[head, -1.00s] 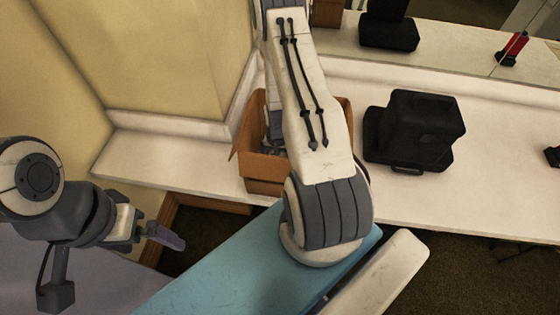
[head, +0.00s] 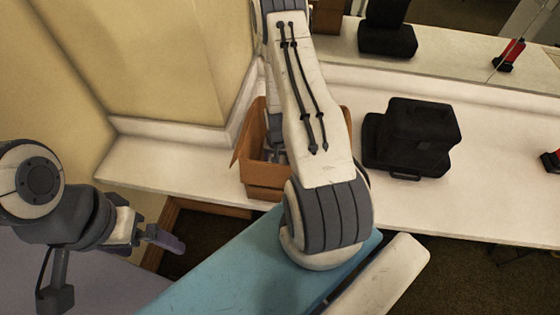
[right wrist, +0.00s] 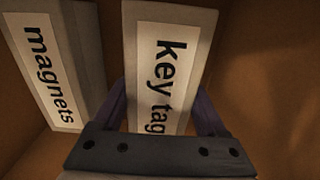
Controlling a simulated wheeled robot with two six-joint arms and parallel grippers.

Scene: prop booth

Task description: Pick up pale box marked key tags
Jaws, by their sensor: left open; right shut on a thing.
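The pale box marked "key tag", its last letters cut off (right wrist: 166,50), stands between the two fingers of my right gripper (right wrist: 163,112) in the right wrist view. The fingers are shut on its sides. The box is inside an open brown cardboard carton (head: 265,182), which sits on the white counter in the head view. My right arm reaches over the carton and hides much of it, and the key tags box cannot be made out there. My left gripper (head: 160,238) is open and empty at the lower left, away from the carton.
A pale box marked "magnets" (right wrist: 50,75) stands left of the key tags box in the carton. A black case (head: 412,138) sits on the white counter (head: 490,205) right of the carton. A red item (head: 553,160) is at the right edge. A mirror backs the counter.

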